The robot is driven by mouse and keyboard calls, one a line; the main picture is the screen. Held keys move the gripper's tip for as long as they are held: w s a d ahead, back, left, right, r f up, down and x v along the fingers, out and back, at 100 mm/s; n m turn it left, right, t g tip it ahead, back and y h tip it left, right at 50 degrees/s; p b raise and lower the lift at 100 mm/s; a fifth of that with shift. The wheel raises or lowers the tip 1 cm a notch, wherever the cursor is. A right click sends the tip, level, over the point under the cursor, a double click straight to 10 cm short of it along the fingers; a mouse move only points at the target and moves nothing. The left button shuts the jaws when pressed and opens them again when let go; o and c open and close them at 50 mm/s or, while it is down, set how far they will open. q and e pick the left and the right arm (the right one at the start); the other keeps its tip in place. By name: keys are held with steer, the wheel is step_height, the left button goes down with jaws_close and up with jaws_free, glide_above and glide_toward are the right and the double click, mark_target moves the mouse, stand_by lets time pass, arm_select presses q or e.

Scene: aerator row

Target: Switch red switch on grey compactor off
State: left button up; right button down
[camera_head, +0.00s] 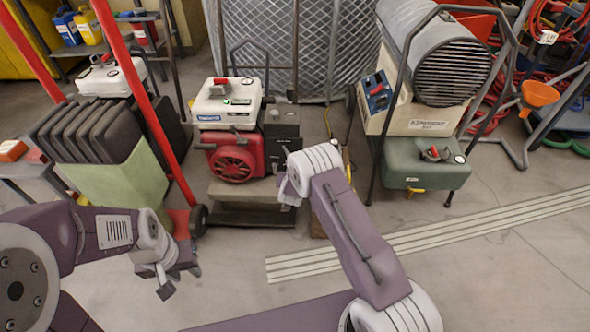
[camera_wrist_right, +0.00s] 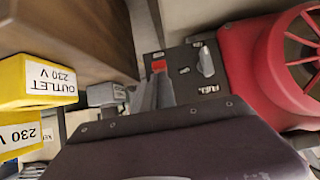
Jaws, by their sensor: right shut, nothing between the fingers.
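The red switch (camera_wrist_right: 159,66) is small and sits on a dark grey panel (camera_wrist_right: 184,72), beside a lever and a FUEL label, in the right wrist view. My right gripper (camera_wrist_right: 154,88) is shut and empty, its fingertips right at the switch and partly in front of it; whether they touch it I cannot tell. The switch's position is not clear. In the head view, the dark grey box (camera_head: 281,128) stands beside a red engine (camera_head: 233,160), and the switch cannot be made out. My left gripper (camera_head: 160,280) hangs low at the left, away from the machine; its jaw gap is unclear.
A white tank (camera_head: 228,103) sits on the red engine. Yellow outlet boxes (camera_wrist_right: 38,82) are at the left of the wrist view.

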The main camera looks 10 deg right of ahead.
arm_select(q)
steer(key=shift+r, duration=0.15)
steer(key=shift+r+p, duration=0.65)
steer(key=shift+p, duration=0.05)
arm_select(e)
steer(key=shift+r, duration=0.75)
